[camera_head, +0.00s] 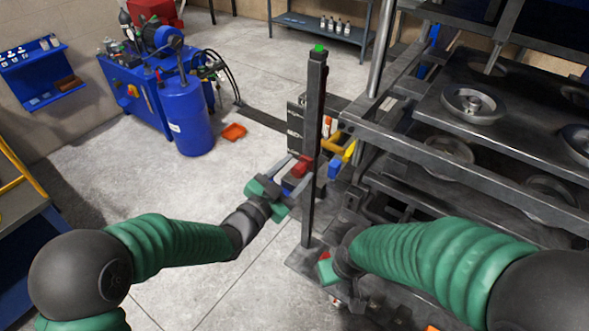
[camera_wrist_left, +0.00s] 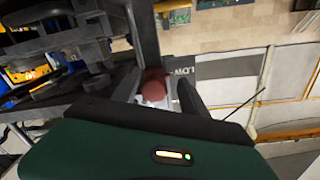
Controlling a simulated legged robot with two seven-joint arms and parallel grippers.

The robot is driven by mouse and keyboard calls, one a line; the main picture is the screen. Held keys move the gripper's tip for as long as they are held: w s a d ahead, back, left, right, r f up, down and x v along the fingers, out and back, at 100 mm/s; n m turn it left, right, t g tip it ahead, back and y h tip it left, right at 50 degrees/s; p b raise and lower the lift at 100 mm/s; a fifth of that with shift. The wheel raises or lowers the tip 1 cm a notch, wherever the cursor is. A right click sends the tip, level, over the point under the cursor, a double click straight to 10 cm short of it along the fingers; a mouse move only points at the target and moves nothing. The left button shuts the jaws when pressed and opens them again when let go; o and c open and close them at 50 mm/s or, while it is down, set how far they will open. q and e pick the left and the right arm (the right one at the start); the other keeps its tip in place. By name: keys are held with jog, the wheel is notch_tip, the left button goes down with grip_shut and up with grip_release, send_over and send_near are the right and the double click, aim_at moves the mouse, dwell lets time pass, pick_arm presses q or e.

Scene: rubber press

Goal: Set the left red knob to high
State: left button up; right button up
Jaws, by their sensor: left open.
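The left red knob (camera_head: 300,167) is on the side of a dark upright post (camera_head: 313,130) with a green light on top. In the left wrist view the red knob (camera_wrist_left: 153,88) shows in front of a pale plate with "LOW" lettering beside it. My left gripper (camera_head: 292,180) is at the knob, open, with its fingers on either side of it. I cannot tell whether the fingers touch it. The knob's pointer is too small to read. My right gripper (camera_head: 330,270) is low beside the post's base, and its fingers are mostly hidden by my right arm.
The dark metal press (camera_head: 500,110) with round wheels fills the right side. A blue machine with a blue cylinder (camera_head: 185,115) stands at the back left. An orange tray (camera_head: 233,132) lies on the floor. The grey floor left of the post is mostly clear.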

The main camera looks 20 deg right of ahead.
pick_arm(q)
jog(key=shift+s+d+r, duration=0.1)
jog(key=shift+s+d, duration=0.05)
jog(key=shift+s, duration=0.1)
jog(key=c, duration=0.4)
jog(key=shift+d, duration=0.25)
jog(key=c, duration=0.5)
jog(key=shift+c, duration=1.1)
jog(key=shift+a, duration=0.1)
grip_shut()
